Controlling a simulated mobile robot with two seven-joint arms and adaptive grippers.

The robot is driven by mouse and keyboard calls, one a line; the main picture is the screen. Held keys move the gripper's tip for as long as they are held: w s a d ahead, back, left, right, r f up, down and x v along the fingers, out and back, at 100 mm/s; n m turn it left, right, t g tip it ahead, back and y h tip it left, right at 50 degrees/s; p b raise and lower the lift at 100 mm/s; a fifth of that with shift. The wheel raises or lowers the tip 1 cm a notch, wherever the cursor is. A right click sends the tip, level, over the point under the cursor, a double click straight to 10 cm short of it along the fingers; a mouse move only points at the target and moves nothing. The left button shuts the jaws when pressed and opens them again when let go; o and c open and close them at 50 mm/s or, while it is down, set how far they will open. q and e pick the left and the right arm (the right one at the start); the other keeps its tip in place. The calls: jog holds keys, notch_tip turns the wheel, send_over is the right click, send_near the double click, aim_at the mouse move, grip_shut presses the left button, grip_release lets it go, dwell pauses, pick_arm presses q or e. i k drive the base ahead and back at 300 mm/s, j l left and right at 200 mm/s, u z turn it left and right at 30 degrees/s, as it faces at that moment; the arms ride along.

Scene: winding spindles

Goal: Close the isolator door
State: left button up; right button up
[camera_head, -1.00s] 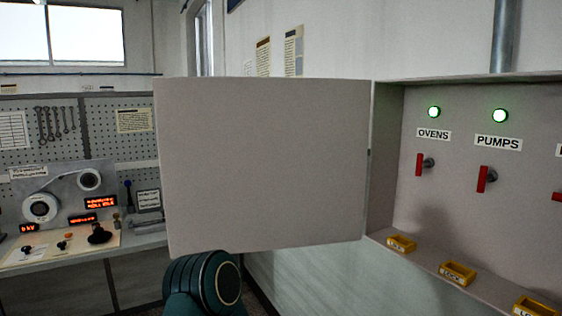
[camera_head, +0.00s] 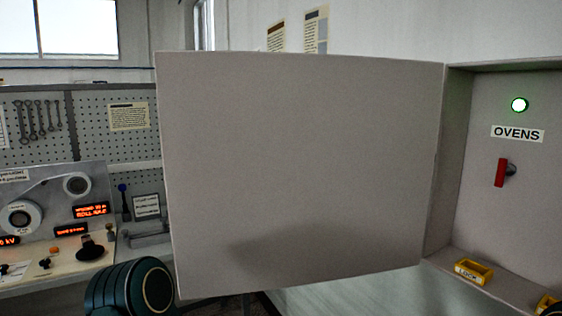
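The isolator door (camera_head: 300,170) is a plain grey panel standing wide open, hinged at its right edge on the isolator box (camera_head: 452,165). It fills the middle of the view. Inside the box are a lit green lamp (camera_head: 519,104), an OVENS label (camera_head: 517,134) and a red switch handle (camera_head: 501,173) standing upright. A dark green rounded link of my arm (camera_head: 130,290) shows at the bottom left, by the door's lower left corner. I cannot tell whether it touches the door. Neither gripper is in view. A soft shadow lies on the door's lower part.
A yellow lock tag (camera_head: 474,271) sits on the box's bottom ledge. At left is a bench with a control panel (camera_head: 45,215), dials, red displays and a black knob, below a pegboard (camera_head: 85,140) with spanners. Notices hang on the wall behind.

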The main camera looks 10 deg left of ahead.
aim_at(282, 170)
jog(key=i+j+z, duration=0.2)
jog(key=i+j, duration=0.15)
jog(key=j, duration=0.2)
jog(key=i+j+z, duration=0.1)
jog(key=j, duration=0.2)
jog(key=i+j+z, duration=0.15)
jog(key=j+z, duration=0.3)
jog(key=i+j+z, duration=0.1)
jog(key=j+z, duration=0.8)
jog(key=k+j+z, duration=0.1)
jog(key=j+z, duration=0.35)
jog(key=k+j+z, duration=0.15)
jog(key=j+z, duration=0.3)
jog(key=k+j+z, duration=0.15)
jog(key=k, duration=0.3)
jog(key=k+j+z, duration=0.2)
jog(key=k, duration=0.2)
jog(key=i+j, duration=0.35)
jog(key=j, duration=0.1)
